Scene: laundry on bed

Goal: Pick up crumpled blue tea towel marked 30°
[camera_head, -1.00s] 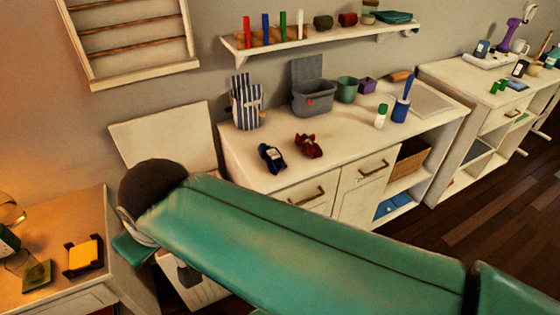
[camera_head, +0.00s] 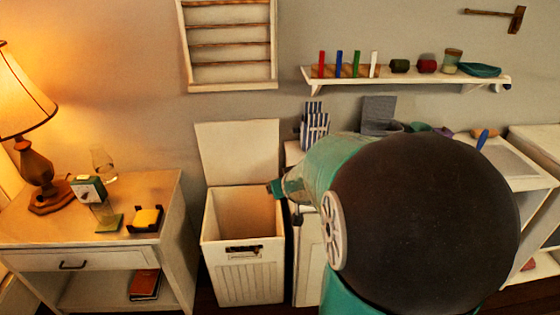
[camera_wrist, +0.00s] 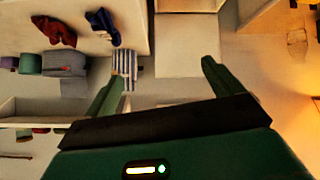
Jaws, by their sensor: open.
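In the wrist view a crumpled dark blue cloth (camera_wrist: 103,27), with a pale patch, lies on the white cabinet top near the upper edge. A mark of 30° cannot be read on it. A crumpled dark red cloth (camera_wrist: 55,31) lies beside it, apart. My gripper (camera_wrist: 160,68) is open, its two green fingers wide apart with nothing between them. The blue cloth is beyond the fingers, above the left one in the picture, not touching it. In the head view my arm hides both cloths.
A side table (camera_head: 60,228) with a lamp is farther left.

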